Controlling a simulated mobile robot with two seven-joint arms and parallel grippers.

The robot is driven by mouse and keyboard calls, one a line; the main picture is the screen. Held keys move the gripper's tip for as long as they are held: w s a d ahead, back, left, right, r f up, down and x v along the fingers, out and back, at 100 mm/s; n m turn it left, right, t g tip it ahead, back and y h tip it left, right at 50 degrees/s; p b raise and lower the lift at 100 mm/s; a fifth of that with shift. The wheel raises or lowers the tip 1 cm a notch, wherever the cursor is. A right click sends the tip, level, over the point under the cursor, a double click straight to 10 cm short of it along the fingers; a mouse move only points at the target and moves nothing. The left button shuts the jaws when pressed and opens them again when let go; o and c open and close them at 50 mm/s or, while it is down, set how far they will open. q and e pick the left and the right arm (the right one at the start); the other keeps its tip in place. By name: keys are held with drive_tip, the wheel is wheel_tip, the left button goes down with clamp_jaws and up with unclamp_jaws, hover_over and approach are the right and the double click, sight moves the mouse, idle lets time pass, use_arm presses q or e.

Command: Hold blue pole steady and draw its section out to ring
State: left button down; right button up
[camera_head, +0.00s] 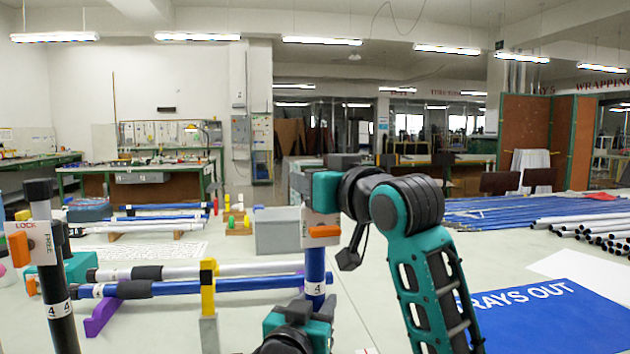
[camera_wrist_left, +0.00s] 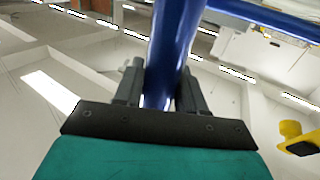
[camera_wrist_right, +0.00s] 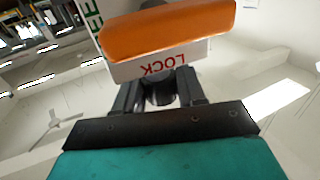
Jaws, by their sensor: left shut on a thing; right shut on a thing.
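The blue pole (camera_head: 315,266) stands upright in front of me in the head view, with a white band marked 4 (camera_head: 314,289). A white lock collar (camera_head: 311,226) with an orange lever (camera_head: 324,232) sits on its upper part. My left gripper (camera_head: 322,306) is shut on the blue pole low down; the left wrist view shows the pole (camera_wrist_left: 172,50) between its fingers (camera_wrist_left: 160,95). My right gripper (camera_head: 303,182) is above the collar. In the right wrist view its fingers (camera_wrist_right: 160,92) are shut on a dark section beside the LOCK label (camera_wrist_right: 160,66). I cannot see a ring.
A dark pole (camera_head: 58,280) with its own lock collar stands at the left. A blue pole (camera_head: 230,285) and a white pole (camera_head: 240,269) lie by a yellow bracket (camera_head: 208,285). A grey bin (camera_head: 277,232) stands behind.

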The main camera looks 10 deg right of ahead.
clamp_jaws()
wheel_tip(320, 180, up, 12)
idle(0.4)
drive_tip(key=shift+r, duration=0.1)
drive_tip(key=o, duration=0.8)
unclamp_jaws()
drive_tip(key=v, duration=1.2)
